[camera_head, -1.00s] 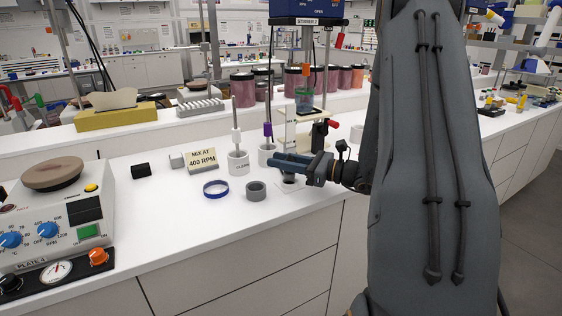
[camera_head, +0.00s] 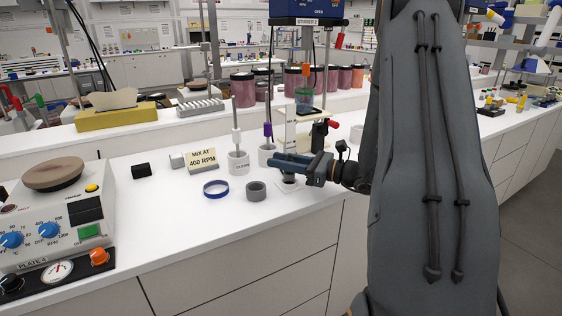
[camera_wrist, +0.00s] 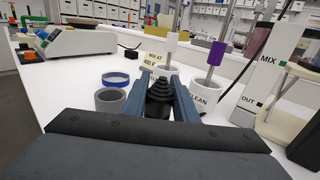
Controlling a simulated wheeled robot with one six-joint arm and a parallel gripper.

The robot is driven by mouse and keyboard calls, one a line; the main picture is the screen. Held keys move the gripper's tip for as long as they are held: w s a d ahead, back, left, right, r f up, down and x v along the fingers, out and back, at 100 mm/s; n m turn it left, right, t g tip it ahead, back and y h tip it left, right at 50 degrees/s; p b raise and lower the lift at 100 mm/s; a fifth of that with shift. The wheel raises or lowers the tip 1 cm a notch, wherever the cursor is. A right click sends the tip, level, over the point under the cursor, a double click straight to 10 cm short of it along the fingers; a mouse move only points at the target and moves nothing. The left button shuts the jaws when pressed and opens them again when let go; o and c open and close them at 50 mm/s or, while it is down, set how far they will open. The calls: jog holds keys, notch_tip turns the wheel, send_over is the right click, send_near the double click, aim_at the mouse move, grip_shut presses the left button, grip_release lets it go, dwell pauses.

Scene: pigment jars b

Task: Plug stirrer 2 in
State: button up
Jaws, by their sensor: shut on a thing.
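The blue head of stirrer 2 (camera_head: 306,8) is at the top of the head view, its label on the lower edge. Below it hangs a shaft with an orange part (camera_head: 306,69) and a small clear vessel (camera_head: 304,99). My gripper (camera_wrist: 161,78) is low over the white bench, in front of the stirrer's stand. Its blue fingers are shut on a black stepped, tapering piece, which looks like a plug (camera_wrist: 159,96). In the head view a small dark and grey piece (camera_head: 288,183) shows under the fingers on a pale square. Whether the plug sits in a socket is hidden.
A grey ring (camera_head: 256,191) and a blue ring (camera_head: 216,189) lie left of my gripper. A hotplate (camera_head: 55,215) is at left.

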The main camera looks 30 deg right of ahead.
jog(key=shift+f+b, duration=0.7)
jog(key=shift+f, duration=0.55)
jog(key=o, duration=1.1)
jog(key=shift+d, duration=0.1)
jog(key=b+v, duration=0.1)
jog(key=v, duration=0.6)
jog(key=shift+s+d, duration=0.15)
jog(key=shift+s, duration=0.15)
